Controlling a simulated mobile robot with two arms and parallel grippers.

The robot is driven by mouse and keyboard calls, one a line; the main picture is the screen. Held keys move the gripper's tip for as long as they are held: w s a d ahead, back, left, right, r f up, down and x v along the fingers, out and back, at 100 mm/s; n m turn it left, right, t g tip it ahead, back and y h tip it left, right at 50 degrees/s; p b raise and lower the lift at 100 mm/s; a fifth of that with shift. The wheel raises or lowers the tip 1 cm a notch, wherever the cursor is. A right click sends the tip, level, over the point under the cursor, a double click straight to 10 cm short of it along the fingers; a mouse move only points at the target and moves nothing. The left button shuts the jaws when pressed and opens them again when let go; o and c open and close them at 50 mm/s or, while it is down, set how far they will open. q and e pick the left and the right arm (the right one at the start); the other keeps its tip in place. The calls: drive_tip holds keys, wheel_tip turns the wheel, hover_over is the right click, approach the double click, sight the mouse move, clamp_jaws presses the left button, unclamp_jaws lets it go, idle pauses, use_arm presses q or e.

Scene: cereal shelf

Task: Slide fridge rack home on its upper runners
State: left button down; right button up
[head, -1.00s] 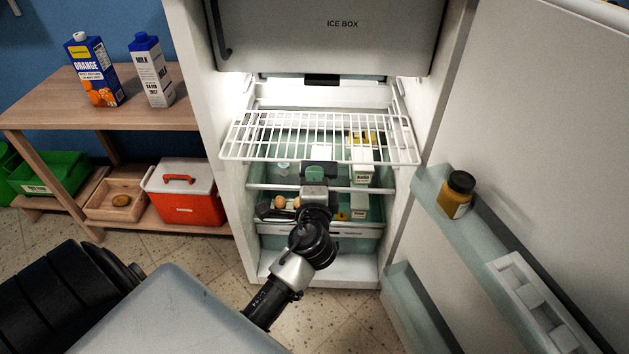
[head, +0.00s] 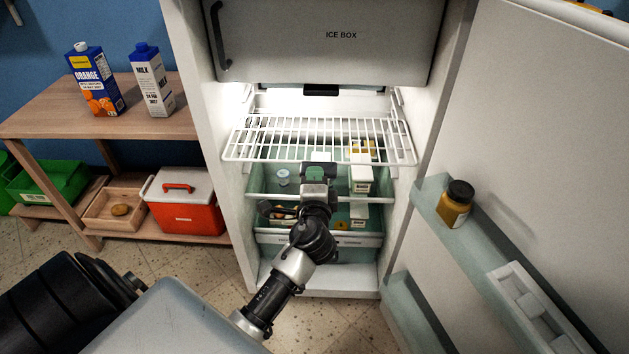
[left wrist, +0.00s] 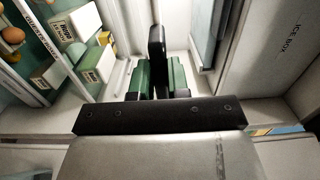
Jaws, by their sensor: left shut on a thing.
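The white wire rack (head: 268,140) spans the upper part of the fridge compartment in the head view. Its front edge stands forward, overlapping the fridge side walls in the picture. My left gripper (head: 318,168) is at the middle of the front edge, shut on the rack. My right gripper is not in view.
The ice box (head: 341,60) hangs above the rack. Cartons (head: 361,178) and a small tub (head: 283,177) stand on the shelf below. The open door on the right carries a brown jar (head: 456,204). A wooden side table (head: 60,122) stands left.

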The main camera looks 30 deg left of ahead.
sight(316, 163)
use_arm(q)
drive_tip(key=shift+x, duration=1.65)
drive_tip(key=shift+w+a, duration=0.15)
drive_tip(key=shift+w, duration=0.2)
drive_tip(key=shift+w+a, duration=0.35)
drive_tip(key=shift+w, duration=0.15)
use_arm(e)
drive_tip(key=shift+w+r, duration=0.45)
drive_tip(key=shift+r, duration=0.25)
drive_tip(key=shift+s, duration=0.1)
use_arm(q)
drive_tip(key=shift+f+b, duration=0.15)
drive_tip(key=shift+b, duration=0.2)
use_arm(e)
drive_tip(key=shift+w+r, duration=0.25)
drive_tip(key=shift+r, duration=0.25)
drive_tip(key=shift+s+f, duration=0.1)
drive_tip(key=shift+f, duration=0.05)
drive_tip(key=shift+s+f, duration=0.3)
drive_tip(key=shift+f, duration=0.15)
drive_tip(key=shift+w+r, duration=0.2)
